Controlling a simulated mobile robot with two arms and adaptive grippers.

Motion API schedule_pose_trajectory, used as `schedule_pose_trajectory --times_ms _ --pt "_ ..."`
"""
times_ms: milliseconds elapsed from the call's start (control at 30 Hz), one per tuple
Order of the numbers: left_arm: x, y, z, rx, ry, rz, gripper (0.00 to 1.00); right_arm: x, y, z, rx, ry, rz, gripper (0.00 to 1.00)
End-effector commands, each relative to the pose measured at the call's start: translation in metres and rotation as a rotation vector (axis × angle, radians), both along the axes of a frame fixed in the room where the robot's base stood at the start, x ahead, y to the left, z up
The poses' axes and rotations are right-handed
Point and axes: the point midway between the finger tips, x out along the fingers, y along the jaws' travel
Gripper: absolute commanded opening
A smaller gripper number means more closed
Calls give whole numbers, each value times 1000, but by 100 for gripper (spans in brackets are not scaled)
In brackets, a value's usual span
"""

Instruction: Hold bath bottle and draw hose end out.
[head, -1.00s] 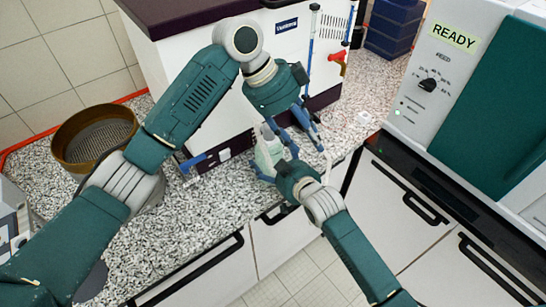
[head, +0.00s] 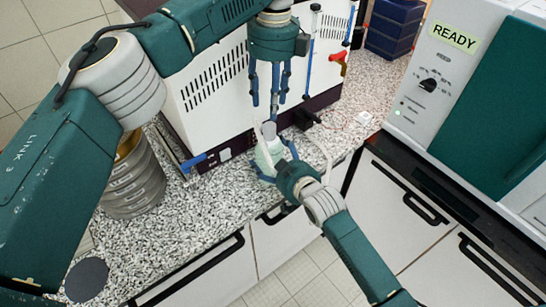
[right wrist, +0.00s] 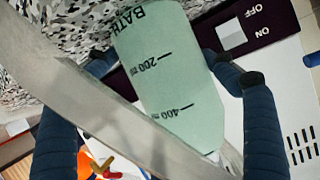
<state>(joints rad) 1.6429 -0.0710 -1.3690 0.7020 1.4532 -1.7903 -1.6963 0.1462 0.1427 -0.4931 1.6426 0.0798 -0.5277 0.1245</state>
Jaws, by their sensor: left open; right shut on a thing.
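The bath bottle (head: 266,153), pale green with a grey top, stands near the front edge of the counter. In the right wrist view the bottle (right wrist: 170,85) shows "BATH" and volume marks. My right gripper (head: 275,168) is shut on it, with dark blue fingers on both sides. A whitish hose (head: 322,149) curves beside the bottle; in the right wrist view the hose (right wrist: 80,95) crosses in front of it. I cannot tell whether its end is inside the bottle. My left gripper (head: 269,98) is open, pointing down above the bottle, apparently empty.
A white machine (head: 215,95) with a dark base stands behind the bottle. A stack of sieves (head: 133,185) is at left, partly hidden by my left arm. A device reading READY (head: 454,37) is at right. Blue boxes (head: 392,30) stand behind. The speckled counter (head: 200,235) is clear in front.

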Motion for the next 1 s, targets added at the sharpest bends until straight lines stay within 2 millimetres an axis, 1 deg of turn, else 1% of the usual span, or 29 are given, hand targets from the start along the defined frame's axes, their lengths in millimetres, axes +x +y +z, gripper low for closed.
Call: schedule_pose_trajectory --times_ms 133,233,600,700,833,1000 --pt "0 0 -6 -1 1 1 45 -1 0 -2 -1 5 0 37" --pt "0 1 -15 0 2 1 45 -1 0 -3 -1 5 0 37" --pt "-2 2 -68 -3 4 2 45 -1 -1 -3 -1 6 -1 37" --pt "-2 3 -78 -2 3 2 45 -1 -1 -3 -1 6 -1 37" --pt "-2 3 -86 -1 2 1 45 -1 -1 -3 -1 6 -1 37" --pt "-2 3 -91 -2 1 1 45 -1 -1 -3 -1 6 -1 37"
